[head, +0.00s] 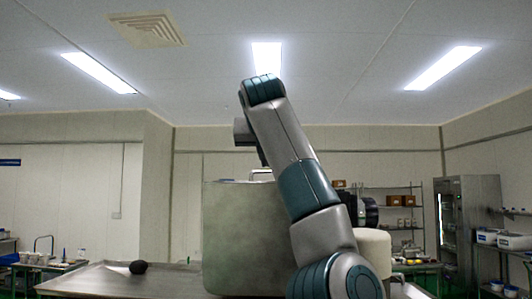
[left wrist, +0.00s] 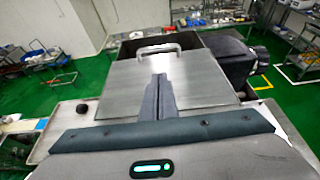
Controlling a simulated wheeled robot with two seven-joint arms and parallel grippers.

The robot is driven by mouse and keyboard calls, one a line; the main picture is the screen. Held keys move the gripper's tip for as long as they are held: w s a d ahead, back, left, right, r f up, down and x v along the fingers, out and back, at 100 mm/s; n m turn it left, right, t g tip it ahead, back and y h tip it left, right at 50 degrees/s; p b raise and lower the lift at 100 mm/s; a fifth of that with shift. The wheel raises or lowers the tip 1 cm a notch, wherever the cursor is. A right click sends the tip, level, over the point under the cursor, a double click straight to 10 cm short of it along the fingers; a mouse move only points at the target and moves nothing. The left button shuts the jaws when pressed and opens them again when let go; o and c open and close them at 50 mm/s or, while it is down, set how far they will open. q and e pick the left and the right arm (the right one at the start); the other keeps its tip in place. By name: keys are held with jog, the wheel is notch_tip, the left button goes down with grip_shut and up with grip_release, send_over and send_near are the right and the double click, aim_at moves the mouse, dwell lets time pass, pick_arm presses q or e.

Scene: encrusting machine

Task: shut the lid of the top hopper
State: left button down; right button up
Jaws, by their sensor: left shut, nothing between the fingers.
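The lid (left wrist: 205,75) is a flat grey metal plate with a bar handle (left wrist: 158,48) near its far edge in the left wrist view. Dark walls of the top hopper (left wrist: 130,50) show beyond and beside that edge; I cannot tell the lid's exact angle. In the head view a handle (head: 262,172) shows just above the big grey-green machine body (head: 240,235). My left gripper (left wrist: 160,80) is shut and empty, its fingers over the lid's middle; contact is unclear. In the head view its arm largely hides it. My right gripper is not in view.
A dark rounded part (left wrist: 222,55) stands right of the hopper. A metal table (head: 105,280) left of the machine bears a small black object (head: 138,267). Shelves (head: 395,215) and a steel cabinet (head: 468,215) stand at the back right.

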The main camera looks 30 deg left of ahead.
pick_arm(q)
jog(key=p+x, duration=0.2)
jog(key=x, duration=0.1)
jog(key=p+x, duration=0.2)
jog(key=x, duration=0.1)
jog(key=r+p+x, duration=0.1)
jog(key=p+x, duration=0.1)
jog(key=x, duration=0.1)
jog(key=shift+w+a, duration=0.1)
jog(key=shift+w, duration=0.05)
jog(key=shift+w+a+r+p, duration=0.15)
jog(key=shift+w+a+p, duration=0.25)
jog(key=shift+w+p, duration=0.3)
jog(key=shift+w+a, duration=0.15)
jog(key=shift+w, duration=0.1)
